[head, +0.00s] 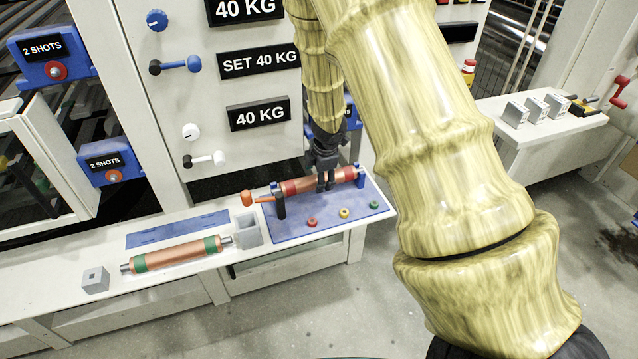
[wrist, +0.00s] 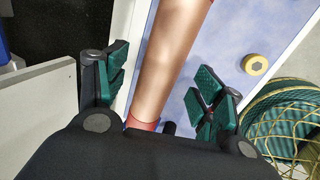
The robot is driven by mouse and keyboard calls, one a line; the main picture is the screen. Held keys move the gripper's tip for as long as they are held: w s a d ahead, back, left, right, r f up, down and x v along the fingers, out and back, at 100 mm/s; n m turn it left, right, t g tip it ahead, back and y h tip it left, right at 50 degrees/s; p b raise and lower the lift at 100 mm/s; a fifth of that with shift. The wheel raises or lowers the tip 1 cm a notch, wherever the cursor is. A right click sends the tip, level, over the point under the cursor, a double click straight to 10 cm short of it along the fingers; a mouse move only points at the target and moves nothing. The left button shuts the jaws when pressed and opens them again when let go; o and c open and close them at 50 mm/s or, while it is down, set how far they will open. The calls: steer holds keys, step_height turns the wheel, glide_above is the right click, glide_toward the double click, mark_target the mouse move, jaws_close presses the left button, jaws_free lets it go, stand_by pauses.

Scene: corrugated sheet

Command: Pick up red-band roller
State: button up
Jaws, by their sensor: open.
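The red-band roller (head: 308,183) is a copper-coloured cylinder with red bands near its ends. It lies across supports over the blue panel (head: 335,212) on the bench. My gripper (head: 325,184) points down at its middle. In the wrist view the roller (wrist: 170,62) runs between the open green-padded fingers of my gripper (wrist: 160,92), with a gap showing on the left. A red band shows low in that view. Whether a finger touches the roller cannot be told; part of the roller is hidden behind the fingers.
A green-band roller (head: 180,253) lies on the bench to the left, between grey blocks. An orange-handled lever (head: 262,200) stands at the roller's left end. Red, yellow and green buttons (head: 344,212) sit in front. The machine's panel (head: 225,100) rises behind.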

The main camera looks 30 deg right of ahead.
steer(key=shift+b+x, duration=0.4)
steer(key=shift+x, duration=1.2)
steer(key=shift+d, duration=0.1)
steer(key=shift+c, duration=0.2)
steer(key=shift+r, duration=0.1)
jaws_close()
